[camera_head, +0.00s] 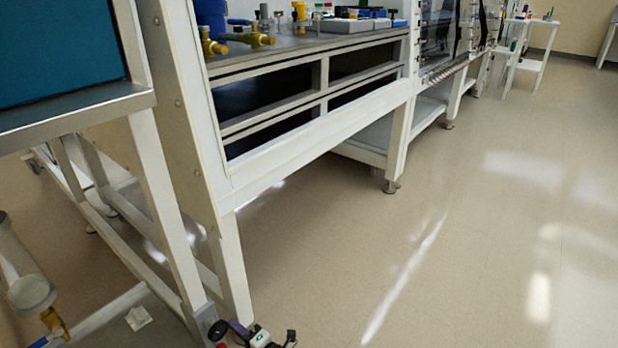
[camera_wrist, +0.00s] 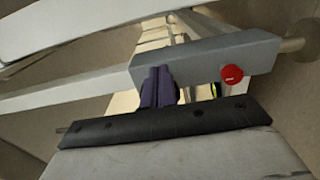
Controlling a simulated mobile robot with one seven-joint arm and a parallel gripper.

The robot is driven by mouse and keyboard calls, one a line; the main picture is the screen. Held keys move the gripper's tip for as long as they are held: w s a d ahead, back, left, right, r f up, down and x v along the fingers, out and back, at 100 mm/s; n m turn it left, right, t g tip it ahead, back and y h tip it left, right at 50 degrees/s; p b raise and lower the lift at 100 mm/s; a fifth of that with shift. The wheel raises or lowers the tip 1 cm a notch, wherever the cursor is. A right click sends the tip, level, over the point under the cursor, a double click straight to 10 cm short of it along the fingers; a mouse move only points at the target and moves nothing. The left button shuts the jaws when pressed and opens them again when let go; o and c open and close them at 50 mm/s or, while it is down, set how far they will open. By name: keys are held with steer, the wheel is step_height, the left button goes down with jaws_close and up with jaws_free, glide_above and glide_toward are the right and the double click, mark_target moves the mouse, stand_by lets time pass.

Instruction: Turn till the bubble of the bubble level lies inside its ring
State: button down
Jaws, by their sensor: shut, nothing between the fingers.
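I cannot make out the bubble level, its ring or its bubble in either view. My gripper (camera_wrist: 159,70) shows in the wrist view as two dark purple fingers side by side, shut with nothing between them. Its fingers point at a grey bar that carries a round red knob (camera_wrist: 231,74); whether they touch the bar I cannot tell. In the head view a small dark device with a white and green patch (camera_head: 260,337) is cut off by the bottom edge; I cannot tell what it is.
A white-framed bench (camera_head: 300,150) runs along the left, with yellow valves (camera_head: 250,39) and a white box (camera_head: 347,25) on top. A metal-topped table with a teal panel (camera_head: 60,50) stands at the near left. The floor (camera_head: 470,230) to the right is open.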

steer(key=shift+s+a+f+b, duration=0.35)
steer(key=shift+f+b, duration=0.2)
steer(key=shift+b, duration=0.35)
steer(key=shift+w+d+f+b, duration=0.1)
steer(key=shift+w+f+b, duration=0.05)
steer(key=shift+b, duration=0.4)
steer(key=b+v, duration=0.1)
steer(key=v, duration=0.5)
steer(key=shift+w+d, duration=0.35)
